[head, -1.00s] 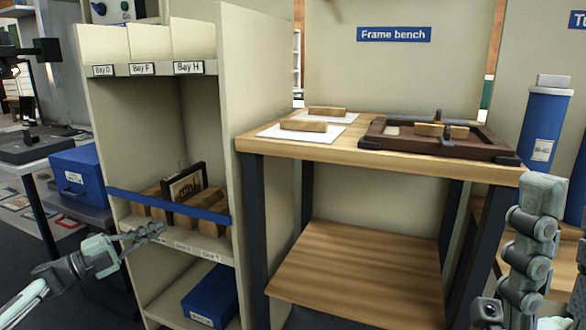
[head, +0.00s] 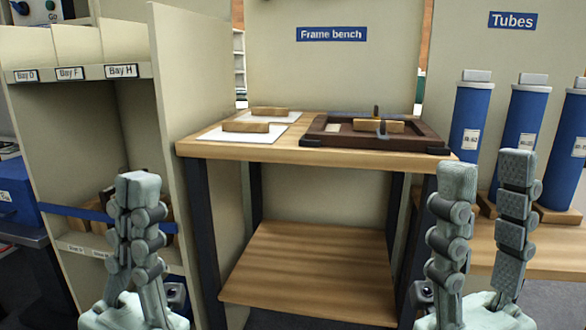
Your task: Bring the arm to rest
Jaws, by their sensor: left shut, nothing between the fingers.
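My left gripper (head: 137,190) stands upright at the lower left, in front of the bay shelf (head: 205,130). Its fingers are together and nothing shows between them. My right gripper (head: 487,170) stands upright at the lower right, in front of the frame bench (head: 310,157). Its two fingers are apart and the gap between them is empty. Neither gripper appears to hold anything. The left gripper hides part of the shelf compartment with the wooden blocks and blue band.
A dark wooden frame (head: 325,143) with blocks lies on the bench top. Two white sheets with wooden blocks (head: 246,127) lie left of it. Blue tubes (head: 467,120) stand at the right on a wooden surface. The lower bench shelf (head: 310,275) is bare.

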